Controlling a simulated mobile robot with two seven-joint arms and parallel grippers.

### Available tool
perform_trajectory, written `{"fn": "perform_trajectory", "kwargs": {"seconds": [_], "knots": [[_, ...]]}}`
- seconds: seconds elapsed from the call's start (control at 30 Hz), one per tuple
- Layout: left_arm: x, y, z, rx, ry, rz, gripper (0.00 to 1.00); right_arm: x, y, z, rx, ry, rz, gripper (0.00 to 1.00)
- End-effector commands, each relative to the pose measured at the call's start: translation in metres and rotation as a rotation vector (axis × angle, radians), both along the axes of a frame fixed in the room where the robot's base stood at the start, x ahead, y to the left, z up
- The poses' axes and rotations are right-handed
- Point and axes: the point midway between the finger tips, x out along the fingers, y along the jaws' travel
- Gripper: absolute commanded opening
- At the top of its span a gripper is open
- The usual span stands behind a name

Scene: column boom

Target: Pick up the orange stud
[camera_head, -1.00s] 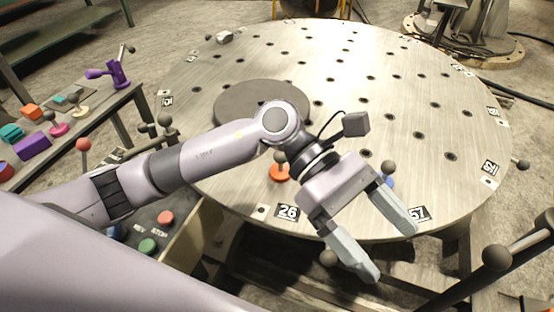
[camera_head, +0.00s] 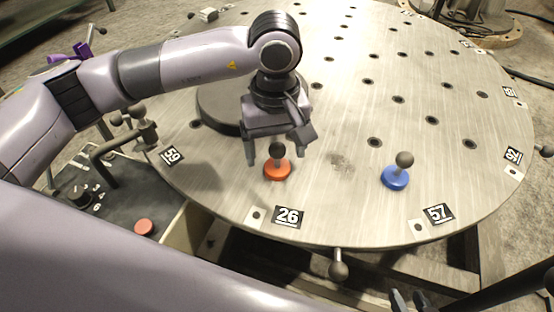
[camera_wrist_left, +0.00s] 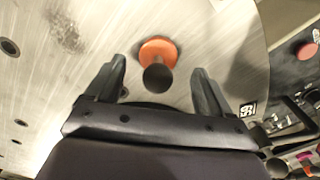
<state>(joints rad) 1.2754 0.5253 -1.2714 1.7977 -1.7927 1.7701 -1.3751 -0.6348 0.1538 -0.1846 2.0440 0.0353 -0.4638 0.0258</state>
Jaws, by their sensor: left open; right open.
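The orange stud (camera_head: 277,170) stands upright on the round metal table near its front edge, behind the label 26. It has a flat orange base and a dark ball on a short stem. My left gripper (camera_head: 276,150) is open and points down just behind and above the stud. In the left wrist view the stud (camera_wrist_left: 158,52) shows between and slightly beyond the tips of the open left gripper (camera_wrist_left: 160,78). Nothing is held. My right gripper (camera_head: 410,300) is only partly visible at the bottom edge, apart from the stud.
A blue stud (camera_head: 396,177) stands on the round table (camera_head: 330,215) to the right. A dark disc (camera_head: 215,105) lies behind my left arm. A control panel with a red button (camera_head: 144,227) is at the lower left. The table between the studs is clear.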

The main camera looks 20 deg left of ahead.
Motion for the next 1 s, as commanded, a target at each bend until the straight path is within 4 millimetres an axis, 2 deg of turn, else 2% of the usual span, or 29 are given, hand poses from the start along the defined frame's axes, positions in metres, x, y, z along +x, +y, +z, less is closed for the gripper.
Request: {"fn": "perform_trajectory", "kwargs": {"seconds": [0.1, 0.2, 0.47, 0.5, 0.57, 0.6, 0.67, 0.7, 1.0], "knots": [[-0.001, -0.003, -0.020, 0.000, 0.004, 0.000, 0.82, -0.003, 0.000, -0.003, 0.000, 0.007, 0.001, 0.43], [0.000, -0.003, -0.029, -0.002, 0.002, -0.001, 0.82, -0.004, 0.000, -0.004, 0.000, 0.009, 0.000, 0.43], [0.000, -0.003, -0.032, -0.002, 0.001, 0.000, 0.82, -0.003, 0.000, -0.004, 0.000, 0.007, -0.001, 0.43], [0.000, -0.003, -0.032, -0.002, 0.001, 0.000, 0.76, -0.003, 0.000, -0.004, 0.000, 0.007, -0.001, 0.43], [0.000, -0.003, -0.032, -0.002, 0.001, 0.000, 0.56, -0.003, 0.000, -0.004, 0.000, 0.005, -0.001, 0.43], [0.000, -0.003, -0.032, -0.002, 0.001, 0.000, 0.43, -0.002, 0.000, -0.003, 0.001, 0.004, -0.001, 0.43], [0.000, -0.003, -0.032, -0.002, 0.001, 0.000, 0.23, -0.001, 0.000, -0.003, 0.002, 0.003, -0.002, 0.43], [0.000, -0.003, -0.032, -0.002, 0.001, 0.000, 0.21, -0.001, 0.000, -0.002, 0.002, 0.002, -0.002, 0.43], [0.000, -0.003, -0.030, -0.003, -0.001, 0.000, 0.20, 0.001, 0.001, -0.001, 0.003, -0.002, -0.003, 0.43]]}}
